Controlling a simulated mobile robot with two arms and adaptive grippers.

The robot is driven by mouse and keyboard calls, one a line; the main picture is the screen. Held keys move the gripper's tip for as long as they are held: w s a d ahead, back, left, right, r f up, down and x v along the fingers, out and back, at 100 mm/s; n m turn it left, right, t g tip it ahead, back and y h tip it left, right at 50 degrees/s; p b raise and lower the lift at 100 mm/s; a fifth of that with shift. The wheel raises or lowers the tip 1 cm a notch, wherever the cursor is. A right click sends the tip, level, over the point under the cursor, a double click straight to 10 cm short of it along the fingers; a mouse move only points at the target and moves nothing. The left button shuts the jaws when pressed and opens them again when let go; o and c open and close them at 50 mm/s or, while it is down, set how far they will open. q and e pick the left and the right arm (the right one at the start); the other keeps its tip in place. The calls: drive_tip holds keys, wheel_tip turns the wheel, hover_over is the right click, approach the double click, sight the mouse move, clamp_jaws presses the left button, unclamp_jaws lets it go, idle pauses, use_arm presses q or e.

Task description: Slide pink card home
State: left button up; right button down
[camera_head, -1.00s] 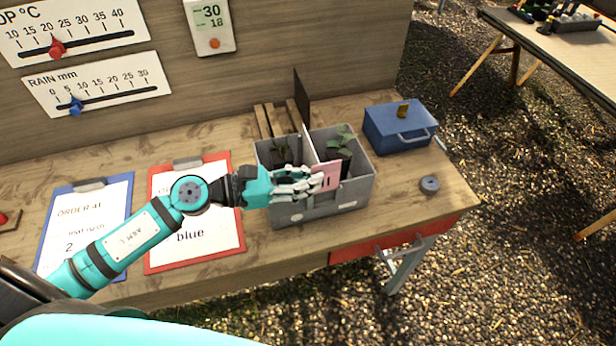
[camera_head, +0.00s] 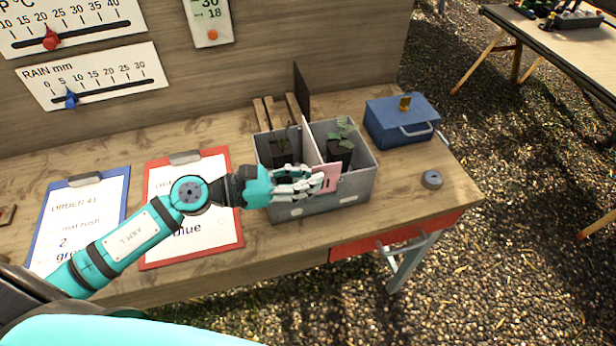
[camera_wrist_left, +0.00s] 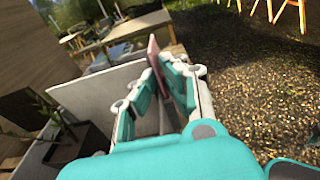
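The pink card (camera_head: 329,177) stands upright at the front of a grey two-part planter box (camera_head: 325,204), near the front end of its pale divider (camera_head: 309,141). My left gripper (camera_head: 316,180) reaches in from the left over the box's front wall. Its fingertips close on the card's left side. In the left wrist view the card (camera_wrist_left: 153,52) shows almost edge-on between the two fingertips (camera_wrist_left: 155,74). The card's lower edge is hidden, so I cannot tell how it sits against the box. My right gripper is not in view.
Each compartment holds a potted seedling. A dark upright panel (camera_head: 302,92) stands behind the box. A blue toolbox (camera_head: 390,130) and a small grey disc (camera_head: 432,180) are to the right. Two clipboards, red (camera_head: 240,240) and blue (camera_head: 124,170), lie left under the arm.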

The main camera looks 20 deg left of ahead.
use_arm(q)
drive_tip(key=o, duration=0.4)
drive_tip(key=shift+f, duration=0.2)
drive_tip(key=shift+s, duration=0.1)
drive_tip(key=v, duration=1.2)
drive_tip(key=shift+r, duration=0.2)
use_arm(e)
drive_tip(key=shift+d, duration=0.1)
use_arm(q)
drive_tip(key=shift+d, duration=0.1)
